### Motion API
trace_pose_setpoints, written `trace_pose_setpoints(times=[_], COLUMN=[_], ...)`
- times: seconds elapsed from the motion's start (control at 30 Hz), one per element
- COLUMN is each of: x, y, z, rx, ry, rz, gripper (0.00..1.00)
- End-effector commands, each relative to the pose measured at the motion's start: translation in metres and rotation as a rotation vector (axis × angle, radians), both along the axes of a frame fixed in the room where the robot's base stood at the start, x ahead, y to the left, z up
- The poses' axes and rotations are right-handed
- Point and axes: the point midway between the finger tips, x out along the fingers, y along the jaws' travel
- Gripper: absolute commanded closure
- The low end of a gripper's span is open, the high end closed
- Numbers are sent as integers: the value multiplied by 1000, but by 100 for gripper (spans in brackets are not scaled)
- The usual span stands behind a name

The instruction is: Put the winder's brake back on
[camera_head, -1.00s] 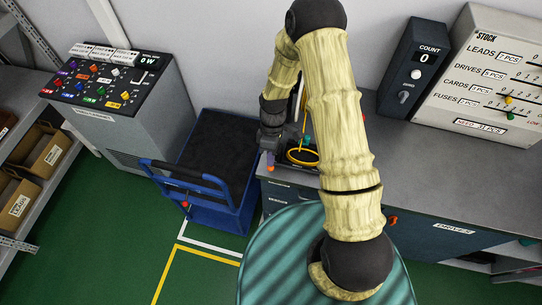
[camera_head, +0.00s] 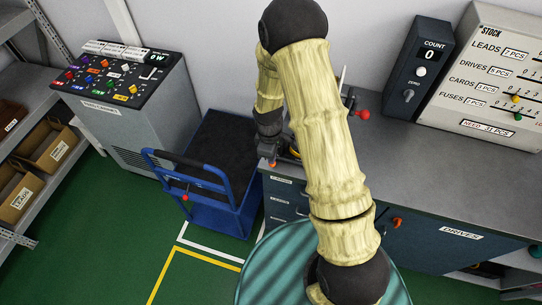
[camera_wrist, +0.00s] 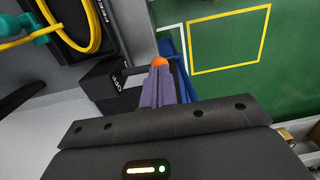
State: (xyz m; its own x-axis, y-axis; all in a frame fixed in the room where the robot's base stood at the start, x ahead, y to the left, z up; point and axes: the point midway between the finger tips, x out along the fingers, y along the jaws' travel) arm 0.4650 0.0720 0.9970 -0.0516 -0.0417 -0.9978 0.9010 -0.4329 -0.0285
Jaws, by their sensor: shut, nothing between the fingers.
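My gripper (camera_wrist: 160,82) shows in the wrist view as two purple fingers pressed together, with nothing between them. A round orange tip (camera_wrist: 160,62) shows right at their ends; I cannot tell whether it touches them. A black block (camera_wrist: 108,85) marked OFF lies just left of the fingers. The winder's yellow coil (camera_wrist: 88,30) and a teal part (camera_wrist: 36,27) are at upper left. In the head view my gripper (camera_head: 268,160) is by the bench's left edge, and my arm hides most of the winder. A red knob (camera_head: 362,114) on a dark bracket shows right of my arm.
A blue cart (camera_head: 215,195) stands on the floor left of the bench (camera_head: 410,155). A control console (camera_head: 130,110) is farther left. The count box (camera_head: 420,65) and stock board (camera_head: 490,80) stand at the bench's back. The bench's middle is clear.

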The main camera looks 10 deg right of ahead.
Motion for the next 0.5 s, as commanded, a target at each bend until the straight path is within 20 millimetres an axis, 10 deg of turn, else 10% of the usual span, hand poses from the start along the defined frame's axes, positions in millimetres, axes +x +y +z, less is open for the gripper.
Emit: trace_pose_setpoints(times=[0.5], x=[-7], y=[3], z=[-15], rx=[-26], ry=[-54], rz=[0], gripper=[100])
